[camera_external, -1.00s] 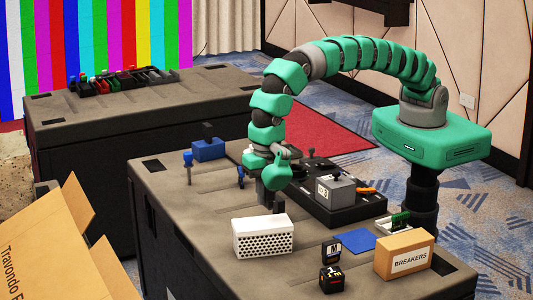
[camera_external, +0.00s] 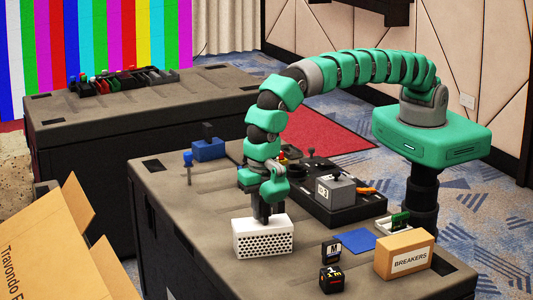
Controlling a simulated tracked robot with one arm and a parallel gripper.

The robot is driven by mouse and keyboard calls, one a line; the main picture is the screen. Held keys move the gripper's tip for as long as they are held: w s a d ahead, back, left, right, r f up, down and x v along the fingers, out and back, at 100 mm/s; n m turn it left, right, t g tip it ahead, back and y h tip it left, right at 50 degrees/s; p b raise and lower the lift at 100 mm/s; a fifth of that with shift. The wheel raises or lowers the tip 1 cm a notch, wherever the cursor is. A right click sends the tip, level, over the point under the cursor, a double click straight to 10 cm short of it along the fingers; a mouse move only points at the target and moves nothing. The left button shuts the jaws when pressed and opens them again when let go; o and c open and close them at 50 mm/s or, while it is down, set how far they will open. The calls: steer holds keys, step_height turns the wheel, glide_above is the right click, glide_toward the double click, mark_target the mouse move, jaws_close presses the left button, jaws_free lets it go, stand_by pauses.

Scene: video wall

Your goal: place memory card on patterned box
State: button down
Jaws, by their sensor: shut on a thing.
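A white box with a pattern of dark holes (camera_external: 265,243) stands on the near table, left of its middle. My gripper (camera_external: 261,217) points down at the top of this box, toward its back edge. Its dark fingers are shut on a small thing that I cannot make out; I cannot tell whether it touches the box. I cannot clearly identify the memory card. A small dark upright piece marked M (camera_external: 331,251) stands to the right of the white box.
A brown BREAKERS box (camera_external: 404,254) and a blue flat square (camera_external: 358,240) lie to the right. A black panel with a grey box (camera_external: 335,192) is behind. A blue-handled screwdriver (camera_external: 188,168) stands far left.

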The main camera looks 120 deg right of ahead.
mark_target(262, 199)
steer(key=c, duration=1.3)
jaws_free()
steer(key=shift+f, duration=0.1)
step_height(262, 199, up, 12)
steer(key=shift+r, duration=0.1)
